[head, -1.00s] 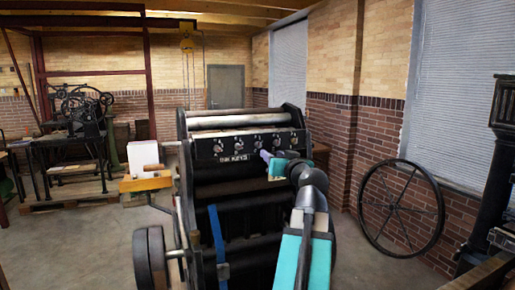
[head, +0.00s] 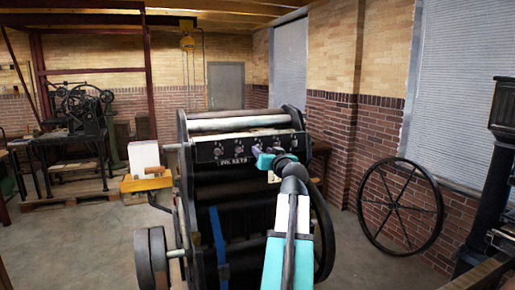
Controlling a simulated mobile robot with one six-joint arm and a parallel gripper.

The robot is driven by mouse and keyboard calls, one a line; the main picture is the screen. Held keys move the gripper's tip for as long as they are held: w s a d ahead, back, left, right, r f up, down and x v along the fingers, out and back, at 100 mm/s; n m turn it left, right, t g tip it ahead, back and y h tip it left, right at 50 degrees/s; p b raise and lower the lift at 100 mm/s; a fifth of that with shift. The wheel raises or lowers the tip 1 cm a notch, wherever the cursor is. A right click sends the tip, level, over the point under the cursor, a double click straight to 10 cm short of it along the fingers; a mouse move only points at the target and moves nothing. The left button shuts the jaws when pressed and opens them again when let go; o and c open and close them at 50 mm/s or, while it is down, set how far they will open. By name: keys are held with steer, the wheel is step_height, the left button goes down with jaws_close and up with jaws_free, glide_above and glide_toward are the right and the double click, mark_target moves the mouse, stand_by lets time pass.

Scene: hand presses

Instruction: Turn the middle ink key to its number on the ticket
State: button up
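The black ink-key panel (head: 234,152) runs across the top front of the press and bears a row of several small round keys. Two left keys show clearly; the middle key is close to my gripper and partly hidden. My gripper (head: 258,151) is up against the panel front, by the middle of the row. Its fingers are small and blurred, so I cannot tell whether they are open, shut or touching a key. A small pale card (head: 273,177), maybe the ticket, shows below the gripper, partly covered by my arm. Its numbers and the key settings are unreadable.
The press rollers (head: 238,123) lie above the panel. A wooden shelf (head: 146,183) with a white block (head: 144,156) juts out at the press's left. A large spoked wheel (head: 400,207) leans at the right wall. Floor is free between it and the press.

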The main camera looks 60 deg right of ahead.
mark_target(260, 148)
steer(key=shift+p+x, duration=0.6)
steer(key=shift+x, duration=1.55)
